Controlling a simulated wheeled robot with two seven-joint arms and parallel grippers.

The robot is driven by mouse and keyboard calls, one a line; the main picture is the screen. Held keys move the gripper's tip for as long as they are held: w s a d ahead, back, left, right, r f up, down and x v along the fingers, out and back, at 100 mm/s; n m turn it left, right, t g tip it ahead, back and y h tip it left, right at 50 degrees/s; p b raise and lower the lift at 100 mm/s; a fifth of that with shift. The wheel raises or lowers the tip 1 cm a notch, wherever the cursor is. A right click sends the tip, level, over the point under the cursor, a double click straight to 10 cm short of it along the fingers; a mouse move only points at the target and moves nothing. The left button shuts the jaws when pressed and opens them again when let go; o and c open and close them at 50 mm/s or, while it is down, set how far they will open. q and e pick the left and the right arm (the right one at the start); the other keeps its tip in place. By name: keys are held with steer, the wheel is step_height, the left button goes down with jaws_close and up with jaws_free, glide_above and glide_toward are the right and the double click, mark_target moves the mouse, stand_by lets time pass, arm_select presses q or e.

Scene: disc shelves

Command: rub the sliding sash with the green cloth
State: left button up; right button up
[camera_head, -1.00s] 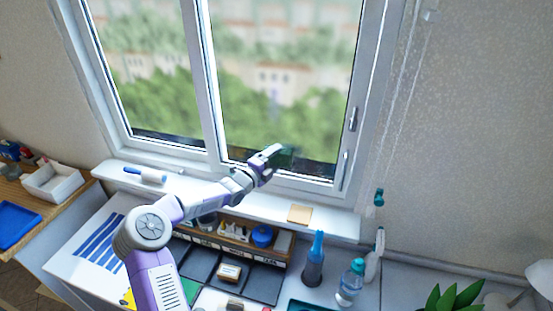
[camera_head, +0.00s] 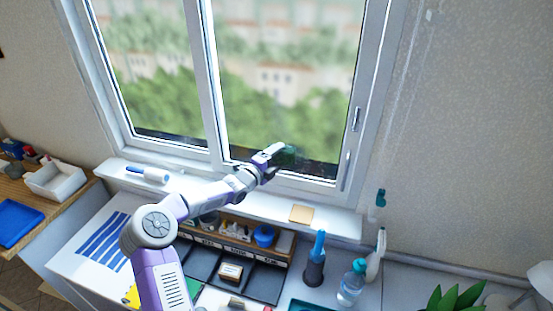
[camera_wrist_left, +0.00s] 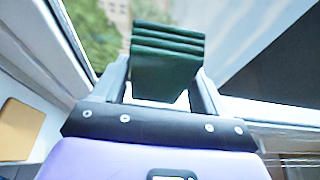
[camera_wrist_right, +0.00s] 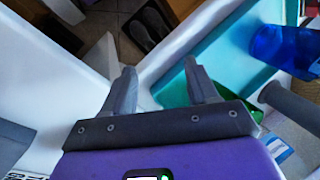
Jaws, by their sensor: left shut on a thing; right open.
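The sliding sash (camera_head: 214,95) is the white-framed right-hand pane of the window in the head view, with blurred trees and buildings behind the glass. My left gripper (camera_head: 274,157) is at the lower part of this pane. It is shut on the green cloth (camera_wrist_left: 167,60), which is folded in several layers between the fingers in the left wrist view.
The white sill (camera_head: 330,219) bears a tan pad (camera_head: 301,214) and a white roller with a blue handle (camera_head: 150,174). A plant (camera_head: 452,299) is at the lower right.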

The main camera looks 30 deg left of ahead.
arm_select(q)
steer(key=shift+w+a, duration=0.1)
steer(key=shift+w, duration=0.4)
